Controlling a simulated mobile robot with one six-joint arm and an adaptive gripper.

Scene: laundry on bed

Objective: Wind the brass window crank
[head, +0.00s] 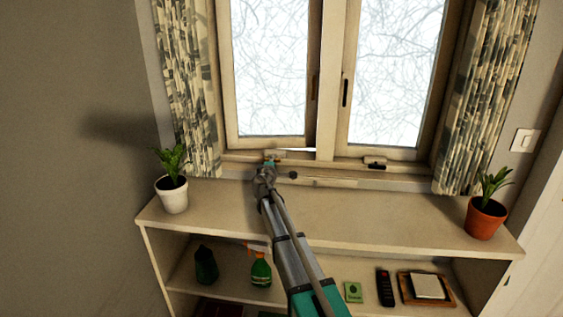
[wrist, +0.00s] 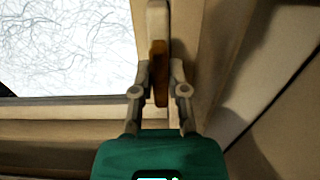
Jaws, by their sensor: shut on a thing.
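The brass crank (wrist: 159,58) shows its amber-brown handle between the fingers of my gripper (wrist: 160,80) in the wrist view, with a pale bar beyond it. My gripper is shut on this handle. In the head view my gripper (head: 268,166) is at the sill under the left window sash (head: 268,70), and it hides most of the crank there. The left sash shows a thin bright gap (head: 299,150) at its lower right. A dark fitting (head: 375,164) sits on the sill under the right sash (head: 400,75).
A white-potted plant (head: 173,194) stands on the left of the shelf top (head: 350,220), and a terracotta-potted plant (head: 485,218) on the right. Curtains (head: 190,85) hang at both sides. Bottles, including a green spray bottle (head: 261,271), a remote (head: 385,288) and a tray (head: 446,300) are below.

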